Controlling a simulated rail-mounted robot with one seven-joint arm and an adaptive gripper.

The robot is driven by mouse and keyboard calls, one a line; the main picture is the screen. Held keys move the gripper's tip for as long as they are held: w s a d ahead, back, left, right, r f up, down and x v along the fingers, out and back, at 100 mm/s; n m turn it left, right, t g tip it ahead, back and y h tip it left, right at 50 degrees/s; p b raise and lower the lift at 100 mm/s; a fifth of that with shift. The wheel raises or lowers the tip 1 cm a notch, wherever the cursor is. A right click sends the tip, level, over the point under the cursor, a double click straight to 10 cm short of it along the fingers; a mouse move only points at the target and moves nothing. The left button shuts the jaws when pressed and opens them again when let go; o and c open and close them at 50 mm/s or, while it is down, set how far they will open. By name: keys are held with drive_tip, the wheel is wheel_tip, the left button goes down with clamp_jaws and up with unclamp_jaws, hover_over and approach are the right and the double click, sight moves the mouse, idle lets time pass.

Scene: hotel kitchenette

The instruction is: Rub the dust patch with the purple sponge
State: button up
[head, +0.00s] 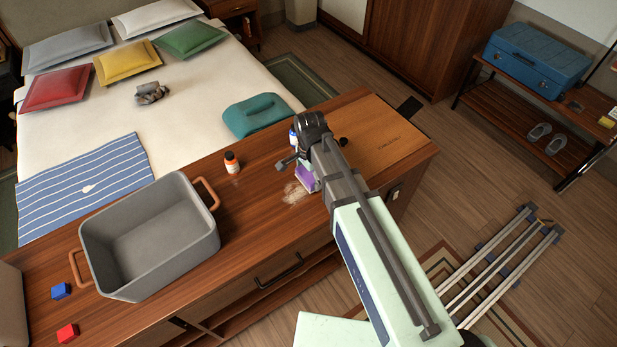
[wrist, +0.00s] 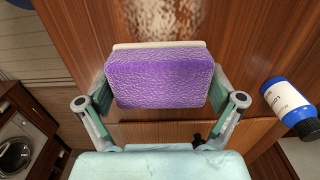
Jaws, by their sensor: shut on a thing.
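The purple sponge (wrist: 160,80) with a pale backing fills the middle of the wrist view. My gripper (wrist: 160,95) is shut on it, one finger at each side. In the head view the sponge (head: 307,179) shows as a small purple piece beside my gripper (head: 300,166), partly hidden by my arm. The dust patch (head: 294,193) is a pale smear on the wooden counter, just left of and below the sponge in the picture. I cannot tell whether the sponge touches the counter.
A blue-and-white bottle (wrist: 288,106) stands close to my gripper, mostly hidden in the head view. An orange bottle (head: 232,163) stands left of the dust. A grey bin (head: 150,237), a blue cube (head: 61,291) and a red cube (head: 68,333) are further left. A wooden board (head: 378,135) lies right.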

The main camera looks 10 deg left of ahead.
drive_tip(key=shift+r+p, duration=1.4)
drive_tip(key=shift+r, duration=1.2)
drive_tip(key=shift+w, duration=0.1)
